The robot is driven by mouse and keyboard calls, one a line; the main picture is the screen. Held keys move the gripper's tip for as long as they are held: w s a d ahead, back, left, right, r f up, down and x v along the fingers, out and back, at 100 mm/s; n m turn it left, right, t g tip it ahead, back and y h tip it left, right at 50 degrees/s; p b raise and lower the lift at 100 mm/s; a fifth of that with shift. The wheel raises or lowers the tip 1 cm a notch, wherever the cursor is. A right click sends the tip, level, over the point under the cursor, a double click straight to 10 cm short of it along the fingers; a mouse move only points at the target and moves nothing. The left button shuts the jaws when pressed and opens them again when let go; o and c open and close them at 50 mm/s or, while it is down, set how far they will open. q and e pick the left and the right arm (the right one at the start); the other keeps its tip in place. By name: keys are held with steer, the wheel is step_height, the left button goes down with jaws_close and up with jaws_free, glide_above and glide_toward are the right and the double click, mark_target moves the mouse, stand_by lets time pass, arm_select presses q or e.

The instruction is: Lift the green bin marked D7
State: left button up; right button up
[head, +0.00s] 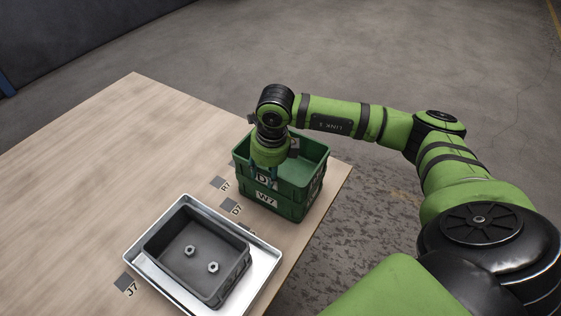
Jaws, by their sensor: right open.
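The green bin marked D7 (314,151) sits stacked on a second green bin marked W7 (284,206), near the right edge of the table. My right gripper (262,173) is open and points down at the near wall of the D7 bin, by its label. My wrist hides part of the bin's inside and rim, so I cannot tell whether the fingers touch the wall. My left gripper is out of view.
A silver tray (134,251) on the wooden table (110,160) holds a grey bin (160,246) with two nuts (190,250) inside. Dark square marks lie beside them, lettered R7, D7 and J7. The table's left part is clear.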

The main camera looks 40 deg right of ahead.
steer(key=f, duration=0.3)
steer(key=shift+w+a+f, duration=0.15)
steer(key=shift+w+a, duration=0.05)
steer(key=shift+w, duration=0.2)
steer(key=shift+f, duration=0.1)
steer(key=shift+c, duration=0.4)
jaws_close()
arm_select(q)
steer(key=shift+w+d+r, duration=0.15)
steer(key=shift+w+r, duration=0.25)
